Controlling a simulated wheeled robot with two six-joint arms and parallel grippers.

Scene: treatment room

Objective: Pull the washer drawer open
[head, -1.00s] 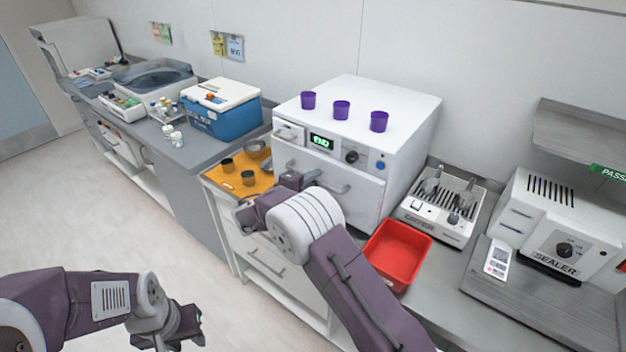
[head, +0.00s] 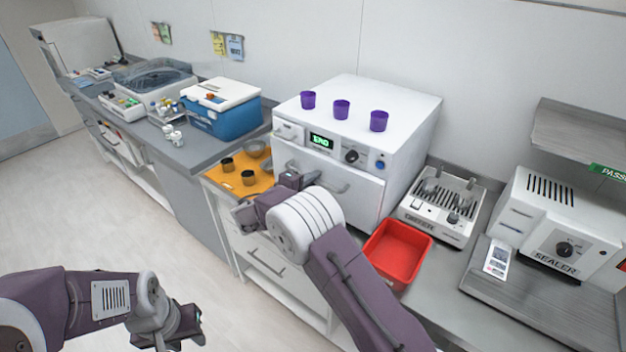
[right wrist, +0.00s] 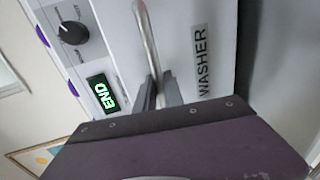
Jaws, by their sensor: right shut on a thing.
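The washer (head: 400,150) is a white box on the counter, with a green END display (head: 321,141) and knobs on its front. Its drawer (head: 365,195) looks closed, flush with the front, and has a long metal bar handle (head: 335,187). My right gripper (head: 297,181) is at the left part of this handle. In the right wrist view its fingers (right wrist: 163,92) are closed around the handle bar (right wrist: 147,38), beside the WASHER label (right wrist: 202,60). My left gripper (head: 195,320) hangs low over the floor at bottom left, away from the washer; its fingertips are too unclear to judge.
Several purple cups, such as one (head: 379,121), stand on the washer. An orange mat (head: 225,185) with dark cups and a bowl lies left of it. A red tray (head: 398,252) is at right front, near a white rack unit (head: 440,205) and sealer (head: 560,225).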

